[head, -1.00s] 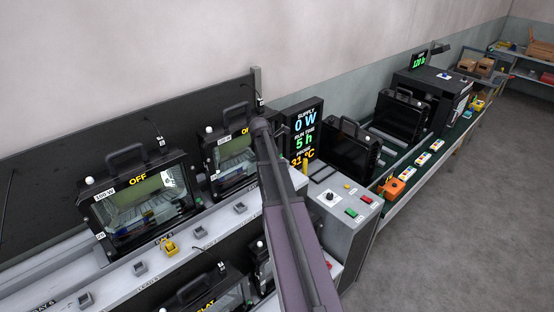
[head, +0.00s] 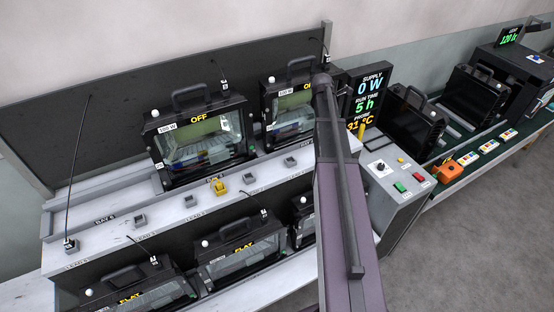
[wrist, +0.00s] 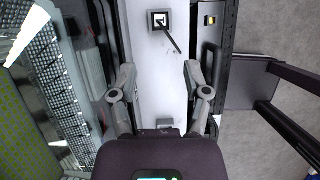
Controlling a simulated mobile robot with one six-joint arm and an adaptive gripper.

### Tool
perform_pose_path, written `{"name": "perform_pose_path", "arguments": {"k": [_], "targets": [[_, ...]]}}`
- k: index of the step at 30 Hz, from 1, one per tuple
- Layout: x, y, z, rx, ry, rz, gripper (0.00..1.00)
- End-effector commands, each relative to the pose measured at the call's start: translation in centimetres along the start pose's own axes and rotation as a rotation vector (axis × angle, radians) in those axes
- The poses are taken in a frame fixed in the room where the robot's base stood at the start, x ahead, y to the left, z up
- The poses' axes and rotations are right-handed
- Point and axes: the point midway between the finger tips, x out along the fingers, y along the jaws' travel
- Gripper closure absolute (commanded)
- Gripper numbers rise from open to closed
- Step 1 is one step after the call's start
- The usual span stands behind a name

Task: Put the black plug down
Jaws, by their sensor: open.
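In the wrist view, a black plug (wrist: 160,20) with a white mark on top sits on the white shelf (wrist: 150,60), its dark lead running down to the right. My gripper (wrist: 160,72) is open, its two fingers spread apart over the shelf with nothing between them. The plug lies beyond the fingertips, apart from them. A grey socket block (wrist: 165,124) shows between the finger bases. In the head view, a black plug with an upright lead (head: 71,245) stands at the shelf's left end. My gripper is hidden behind my arm there.
Floodlight housings reading OFF (head: 203,140) stand along the upper shelf, and others reading FLAT (head: 240,252) stand below. A yellow block (head: 221,186) is among the grey sockets. The supply panel (head: 370,98) reads 0 W. An orange block (head: 451,171) is on the right bench.

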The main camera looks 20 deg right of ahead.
Motion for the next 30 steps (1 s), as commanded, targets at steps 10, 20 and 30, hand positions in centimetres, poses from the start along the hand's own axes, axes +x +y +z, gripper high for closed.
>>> {"name": "perform_pose_path", "arguments": {"k": [10,20,30], "targets": [[-2.2,-0.8,-6.3,0.226,0.057,0.014,0.39],[-5.8,-2.9,-16.2,0.629,0.16,-0.011,0.39],[-9.4,-6.6,-25.7,1.04,0.252,-0.098,0.39]]}}
